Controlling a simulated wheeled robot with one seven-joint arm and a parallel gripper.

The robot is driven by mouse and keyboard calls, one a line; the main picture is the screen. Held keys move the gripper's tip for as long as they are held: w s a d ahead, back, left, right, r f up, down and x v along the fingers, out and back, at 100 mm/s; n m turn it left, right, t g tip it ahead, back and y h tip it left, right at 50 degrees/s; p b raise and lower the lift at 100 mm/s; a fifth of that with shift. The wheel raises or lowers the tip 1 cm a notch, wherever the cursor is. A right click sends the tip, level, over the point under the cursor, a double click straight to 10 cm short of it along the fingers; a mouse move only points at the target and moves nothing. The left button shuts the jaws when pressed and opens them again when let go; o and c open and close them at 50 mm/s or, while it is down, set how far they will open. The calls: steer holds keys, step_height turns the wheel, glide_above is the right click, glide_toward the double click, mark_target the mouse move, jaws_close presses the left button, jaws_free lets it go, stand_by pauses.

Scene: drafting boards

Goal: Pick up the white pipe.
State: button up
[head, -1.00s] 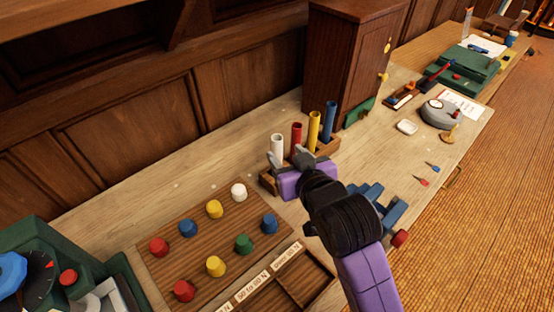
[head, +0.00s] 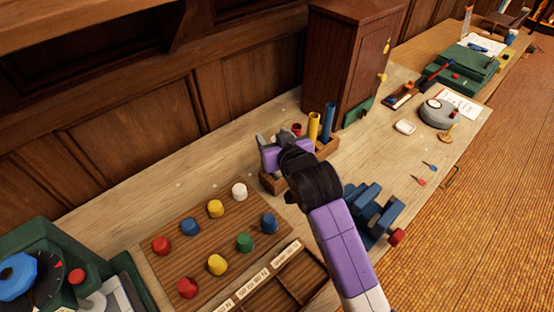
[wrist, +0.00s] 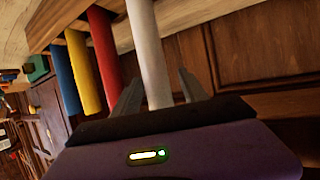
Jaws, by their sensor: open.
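The white pipe (wrist: 148,50) stands between the two open fingers of my gripper (wrist: 158,88) in the wrist view. A gap shows on each side of the pipe there, though the left finger is near the red pipe (wrist: 104,48). In the head view my gripper (head: 276,142) is at the left end of the wooden rack (head: 270,184) and hides the white pipe. The red pipe's top (head: 297,129), the yellow pipe (head: 313,127) and the blue pipe (head: 328,122) stand in a row to the right, in the rack.
A board with several coloured knobs (head: 215,208) lies in front left of the rack. A wooden cabinet (head: 345,70) stands behind right. The bench left of the rack (head: 150,185) is clear.

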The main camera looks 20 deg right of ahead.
steer(key=shift+c, duration=0.2)
jaws_close()
stand_by(1.2)
